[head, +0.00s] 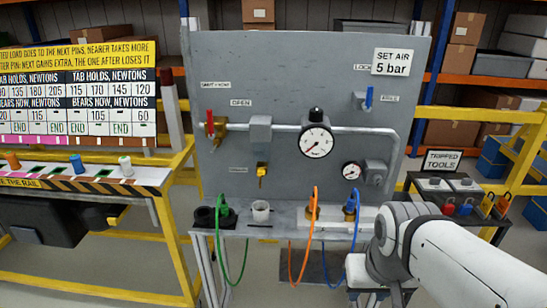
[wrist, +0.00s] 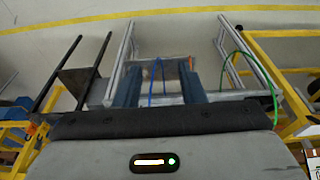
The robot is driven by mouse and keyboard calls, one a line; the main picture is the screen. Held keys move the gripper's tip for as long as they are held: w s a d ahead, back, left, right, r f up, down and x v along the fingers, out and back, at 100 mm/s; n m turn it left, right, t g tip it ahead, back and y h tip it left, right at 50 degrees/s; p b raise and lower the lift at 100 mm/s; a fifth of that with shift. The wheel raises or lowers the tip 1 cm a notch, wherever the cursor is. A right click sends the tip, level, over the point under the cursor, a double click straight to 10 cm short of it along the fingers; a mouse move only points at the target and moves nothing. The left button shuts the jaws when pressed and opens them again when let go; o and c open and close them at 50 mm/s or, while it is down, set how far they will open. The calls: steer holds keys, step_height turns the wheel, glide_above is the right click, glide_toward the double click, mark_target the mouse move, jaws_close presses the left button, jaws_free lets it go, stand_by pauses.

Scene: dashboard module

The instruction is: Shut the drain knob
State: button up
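A small yellow knob (head: 262,170) sits under a grey block on the grey panel (head: 290,80), left of the round gauge. It seems to be the drain knob; the small label beside it is too blurred to read. Its lever appears to hang down. My gripper (wrist: 160,78) shows in the wrist view with two blue fingers apart and nothing between them. The wrist view looks toward the floor and the stand, and the knob is not seen there. In the head view my arm is at the lower right, well away from the knob; the fingers cannot be made out.
A red handle (head: 210,123) is on the panel's left and a blue handle (head: 369,97) at upper right. Green (head: 240,260), orange (head: 301,260) and blue (head: 325,262) hoses hang below. A white cup (head: 261,210) stands on the ledge under the knob. A yellow-framed bench (head: 182,235) is left.

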mark_target(260, 175)
steer(key=shift+o, duration=0.5)
steer(key=shift+s+a, duration=0.1)
steer(key=shift+a, duration=0.1)
steer(key=shift+o, duration=0.6)
steer(key=shift+d+f+n, duration=0.1)
steer(key=shift+n, duration=0.2)
steer(key=w+d+f+n+t+h+b, duration=0.1)
steer(key=w+d+n+h+b, duration=0.15)
steer(key=w+n, duration=0.3)
steer(key=w+d+f+n+h+b, duration=0.25)
steer(key=w+n+h, duration=0.2)
steer(key=w, duration=0.25)
steer(key=w+a+n+t+h+b, duration=0.2)
steer(key=w+a+n+t+b, duration=0.25)
steer(key=w+n, duration=0.6)
steer(key=w+a+f+n+t+y+b, duration=0.1)
steer(key=w+a+n+t+y, duration=0.2)
steer(key=w+a+n, duration=0.4)
steer(key=w+a+f+n+t+y+b, duration=0.25)
steer(key=a+n+t, duration=0.2)
steer(key=a, duration=0.55)
steer(key=w+a+n+t+y, duration=0.2)
steer(key=w+a+n+y, duration=0.1)
steer(key=w+a+n, duration=0.4)
steer(key=shift+m+h, duration=0.25)
steer(key=shift+m, duration=0.35)
steer(key=w, duration=0.6)
steer(key=shift+w+a+f, duration=0.15)
steer(key=shift+w+a, duration=0.1)
steer(key=shift+w, duration=0.05)
